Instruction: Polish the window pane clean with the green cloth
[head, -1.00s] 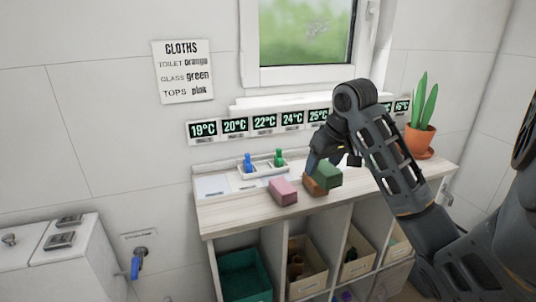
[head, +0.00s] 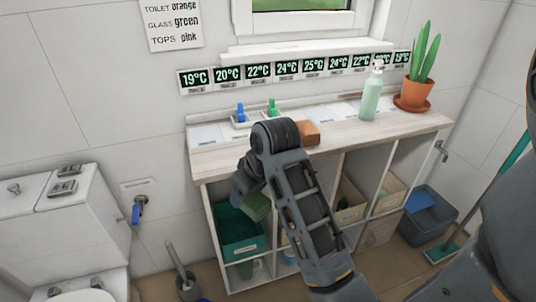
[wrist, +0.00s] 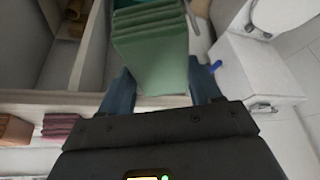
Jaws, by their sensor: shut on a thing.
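The green cloth (wrist: 152,55), a folded block, fills the space between the blue fingers of my gripper (wrist: 162,88) in the wrist view. My gripper is shut on it. In the head view the green cloth (head: 257,207) hangs in front of the shelf unit, below the counter top and near the teal bin, partly behind my arm. Only the bottom edge of the window pane (head: 290,4) shows at the top of the head view. Its smudge is out of view.
The brown-orange cloth (head: 306,133) lies on the counter (head: 400,130); the pink cloth (wrist: 62,127) shows in the wrist view. A spray bottle (head: 371,95) and potted plant (head: 415,92) stand at right. A teal bin (head: 238,232) sits in the shelf. A toilet is at left.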

